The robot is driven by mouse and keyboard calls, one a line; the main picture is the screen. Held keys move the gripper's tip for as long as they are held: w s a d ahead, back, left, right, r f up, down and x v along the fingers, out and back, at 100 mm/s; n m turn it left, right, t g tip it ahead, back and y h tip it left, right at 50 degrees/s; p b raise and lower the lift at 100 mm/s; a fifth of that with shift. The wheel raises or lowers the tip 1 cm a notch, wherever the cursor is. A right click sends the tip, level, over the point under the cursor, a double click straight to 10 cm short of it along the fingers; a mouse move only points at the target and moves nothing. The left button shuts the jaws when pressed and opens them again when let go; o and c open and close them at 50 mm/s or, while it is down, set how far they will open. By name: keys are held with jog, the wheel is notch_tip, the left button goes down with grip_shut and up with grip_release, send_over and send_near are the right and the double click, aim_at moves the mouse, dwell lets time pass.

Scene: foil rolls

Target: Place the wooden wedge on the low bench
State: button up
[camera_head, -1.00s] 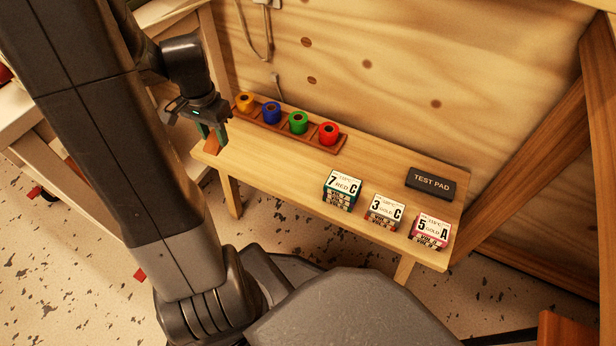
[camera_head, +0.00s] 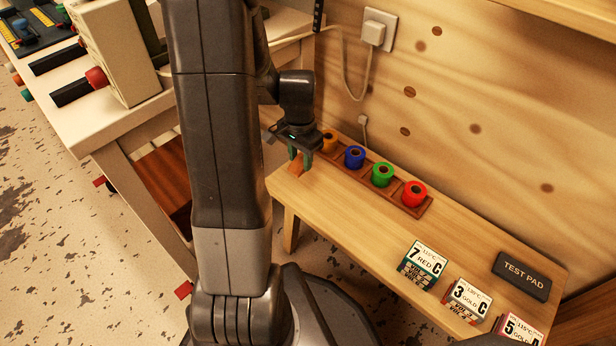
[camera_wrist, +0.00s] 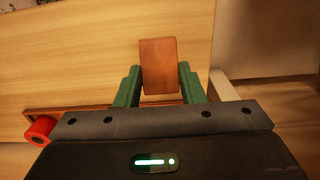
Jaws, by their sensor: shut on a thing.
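My gripper (camera_head: 300,158) is shut on the wooden wedge (camera_head: 296,168), a small brown-orange block, at the left end of the low bench (camera_head: 310,200). In the wrist view, the wedge (camera_wrist: 158,66) sits between the two green fingers (camera_wrist: 159,86), with the pale bench top (camera_wrist: 70,60) behind it. The wedge is over the bench top near its left end. I cannot tell whether its underside touches the bench.
A wooden rack (camera_head: 408,207) with orange, blue, green and red rolls (camera_head: 414,193) stands along the back of the bench, close to my gripper. Labelled boxes (camera_head: 422,266) and a dark test pad (camera_head: 522,276) are farther right. A white worktable (camera_head: 75,120) stands left.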

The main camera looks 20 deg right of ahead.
aim_at(301, 170)
jog(key=shift+f+b, duration=0.9)
jog(key=shift+f, duration=1.65)
jog(key=shift+f, duration=0.1)
jog(key=o, duration=1)
jog(key=shift+c, duration=0.2)
notch_tip(301, 170, up, 12)
jog(key=p, duration=0.4)
jog(key=shift+p, duration=0.35)
